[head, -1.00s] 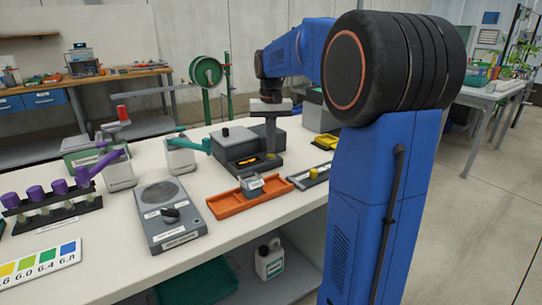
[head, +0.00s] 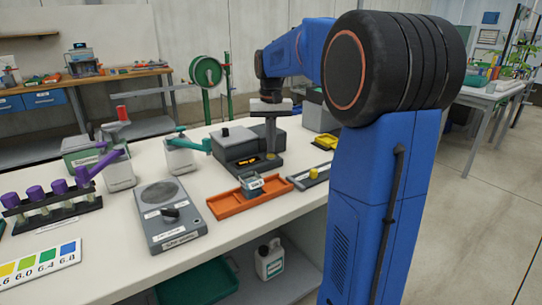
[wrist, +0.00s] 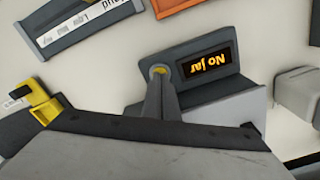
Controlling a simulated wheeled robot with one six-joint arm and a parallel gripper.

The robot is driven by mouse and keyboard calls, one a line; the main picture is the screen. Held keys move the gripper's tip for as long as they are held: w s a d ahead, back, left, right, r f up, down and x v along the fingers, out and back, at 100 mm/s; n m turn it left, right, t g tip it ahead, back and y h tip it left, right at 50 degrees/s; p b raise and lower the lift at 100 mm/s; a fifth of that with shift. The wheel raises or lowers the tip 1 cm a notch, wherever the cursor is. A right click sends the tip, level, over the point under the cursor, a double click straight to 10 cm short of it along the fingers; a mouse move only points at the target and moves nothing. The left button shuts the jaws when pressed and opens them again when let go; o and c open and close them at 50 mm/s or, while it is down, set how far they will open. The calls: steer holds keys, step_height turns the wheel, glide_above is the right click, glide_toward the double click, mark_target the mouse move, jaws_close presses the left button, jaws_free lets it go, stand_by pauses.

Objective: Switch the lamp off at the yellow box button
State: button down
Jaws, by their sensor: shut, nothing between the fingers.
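The head view shows a small yellow box (head: 325,141) with dark parts near the right edge of the bench; it also shows at the left of the wrist view (wrist: 41,102). I cannot make out its button. My gripper (head: 270,150) is shut and empty, pointing down at the front of a dark grey unit (head: 235,145), left of the yellow box. Contact cannot be told. I cannot identify the lamp.

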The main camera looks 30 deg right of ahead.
mark_target(271, 155)
steer(key=shift+f, duration=0.65)
stand_by(0.9)
steer(key=shift+r, duration=0.1)
step_height(271, 155, up, 7)
stand_by(1.0)
stand_by(0.5)
